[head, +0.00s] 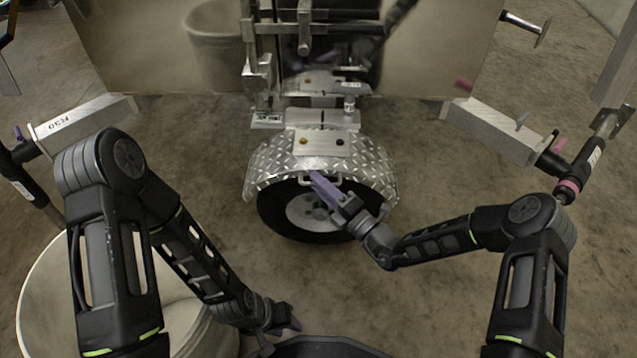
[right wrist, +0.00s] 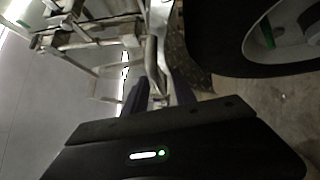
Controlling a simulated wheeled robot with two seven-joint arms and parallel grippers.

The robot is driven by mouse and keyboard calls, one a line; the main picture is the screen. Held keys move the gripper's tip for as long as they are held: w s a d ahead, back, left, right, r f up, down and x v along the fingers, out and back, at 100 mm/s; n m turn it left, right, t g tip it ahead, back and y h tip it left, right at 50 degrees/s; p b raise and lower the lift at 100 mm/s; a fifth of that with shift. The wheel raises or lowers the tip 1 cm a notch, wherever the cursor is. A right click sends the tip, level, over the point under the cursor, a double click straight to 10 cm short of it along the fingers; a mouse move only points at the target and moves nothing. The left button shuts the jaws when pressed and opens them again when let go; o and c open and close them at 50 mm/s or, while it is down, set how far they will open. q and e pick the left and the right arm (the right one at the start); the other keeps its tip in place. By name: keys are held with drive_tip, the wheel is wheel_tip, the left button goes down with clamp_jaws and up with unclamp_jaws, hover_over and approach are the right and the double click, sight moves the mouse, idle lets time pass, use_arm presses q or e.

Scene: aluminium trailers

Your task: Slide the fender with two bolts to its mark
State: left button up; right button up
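The fender (head: 268,163) is a curved diamond-plate cover over the black wheel (head: 300,212). On its flat top plate (head: 320,148) sit two bolts, a brassy one (head: 303,141) and a dark one (head: 340,142). A short dark line shows on the plate between them, and another on the metal block (head: 335,119) behind. My right gripper (head: 322,184) is at the handle on the fender's front edge. In the right wrist view its purple fingers (right wrist: 160,92) stand on either side of a metal bar; whether they clamp it is unclear. My left gripper (head: 283,328) hangs low, empty, with fingers apart.
A large pale round bin (head: 38,290) stands at the lower left. The trailer's smooth metal panel (head: 150,50) fills the back. Metal beams stick out at left (head: 85,118) and right (head: 495,132). Brown floor is clear on both sides of the wheel.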

drive_tip(key=r+p+v, duration=0.1)
drive_tip(key=v, duration=0.6)
drive_tip(key=shift+f+p, duration=0.35)
drive_tip(key=shift+f, duration=0.15)
drive_tip(key=shift+s, duration=0.1)
